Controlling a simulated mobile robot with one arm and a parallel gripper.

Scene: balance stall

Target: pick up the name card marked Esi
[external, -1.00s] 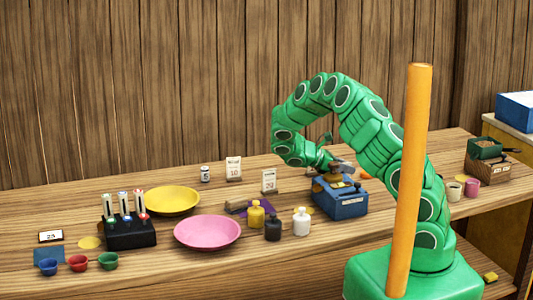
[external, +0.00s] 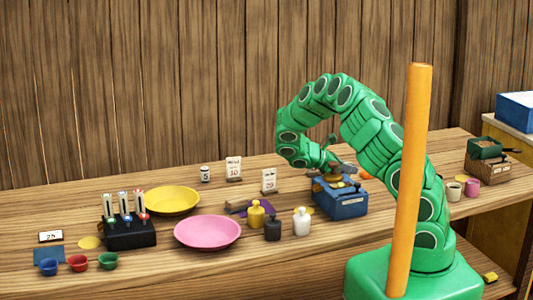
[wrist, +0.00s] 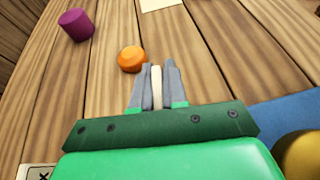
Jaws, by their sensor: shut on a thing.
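My gripper (wrist: 157,88) is shut on a thin pale card (wrist: 157,85), seen edge-on between the grey fingers in the wrist view. Its face is turned away, so no name such as Esi can be read on it. In the external view my gripper (external: 341,167) is above and behind the blue box with brass pieces (external: 341,202). The held card cannot be made out there.
An orange round thing (wrist: 131,59) lies just beyond the fingers, with a purple cylinder (wrist: 76,25) farther left. A blue surface (wrist: 285,115) and a brass piece (wrist: 303,155) are close on the right. Calendar cards (external: 269,181) stand to the left.

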